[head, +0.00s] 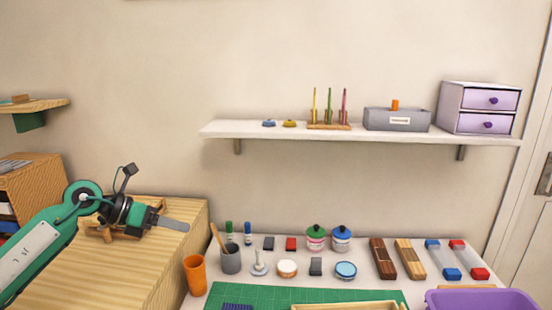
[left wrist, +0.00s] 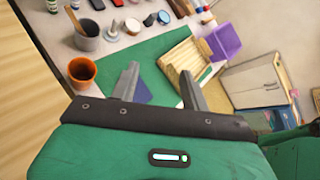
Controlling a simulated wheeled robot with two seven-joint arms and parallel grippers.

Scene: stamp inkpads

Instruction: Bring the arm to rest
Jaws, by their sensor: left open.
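My left arm comes in from the left in the head view. Its gripper (head: 180,224) is over the wooden cabinet top (head: 100,260), level with the back of the table and left of the grey cup. In the left wrist view the two fingers of the left gripper (left wrist: 160,82) stand apart with nothing between them. Behind them show the green mat (left wrist: 150,55) and part of a dark blue item (left wrist: 143,92). My right gripper is in neither view.
An orange cup (head: 195,274) and a grey cup (head: 231,260) stand at the table's left. Several inkpads, jars and a stamp (head: 259,264) line the back. A purple bin (head: 482,300) is at right. A white shelf (head: 370,135) hangs above the table.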

